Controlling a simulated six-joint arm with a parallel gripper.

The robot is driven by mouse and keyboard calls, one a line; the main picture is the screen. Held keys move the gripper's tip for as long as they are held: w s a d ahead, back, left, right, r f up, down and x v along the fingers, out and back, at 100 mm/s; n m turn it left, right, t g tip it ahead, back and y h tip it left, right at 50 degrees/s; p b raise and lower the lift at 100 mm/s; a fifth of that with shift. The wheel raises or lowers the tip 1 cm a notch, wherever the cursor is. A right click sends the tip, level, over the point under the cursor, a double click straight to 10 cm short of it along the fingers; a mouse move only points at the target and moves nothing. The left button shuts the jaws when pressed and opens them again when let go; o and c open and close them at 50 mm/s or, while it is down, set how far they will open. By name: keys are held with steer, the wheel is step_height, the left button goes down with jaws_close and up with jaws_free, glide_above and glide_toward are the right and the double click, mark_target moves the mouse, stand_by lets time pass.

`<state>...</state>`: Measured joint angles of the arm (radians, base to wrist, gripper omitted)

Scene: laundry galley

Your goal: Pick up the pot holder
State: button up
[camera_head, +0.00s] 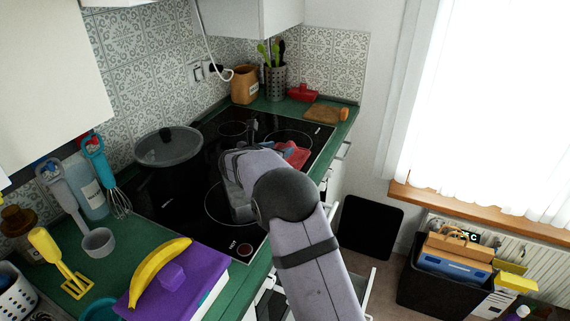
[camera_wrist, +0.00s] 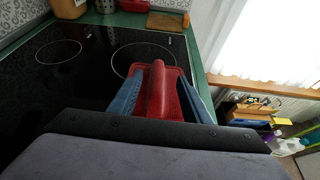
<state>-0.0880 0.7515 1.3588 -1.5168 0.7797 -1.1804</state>
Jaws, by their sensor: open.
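A red pot holder with a raised ridge along its middle (camera_wrist: 159,88) lies on the black hob, by the far right cooking ring. In the head view its red edge (camera_head: 298,155) shows just beyond my gripper (camera_head: 281,151), with the rest hidden by my arm. In the wrist view my gripper (camera_wrist: 160,82) is open, with one blue finger on each side of the red ridge. I cannot tell whether either finger touches it.
A dark lidded pot (camera_head: 168,150) stands on the hob, left of my arm. Behind the hob are a utensil holder (camera_head: 276,84), a red object (camera_head: 303,92) and a wooden board (camera_head: 326,113). A banana (camera_head: 158,272) lies in front on a purple object.

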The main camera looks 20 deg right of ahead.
mark_target(287, 145)
steer(key=shift+w, duration=0.3)
steer(key=shift+p+x, duration=0.4)
steer(key=shift+x, duration=0.6)
steer(key=shift+d, duration=0.1)
steer(key=shift+p+x, duration=1.15)
steer(key=shift+x, duration=1.35)
steer(key=shift+f, duration=0.15)
jaws_close()
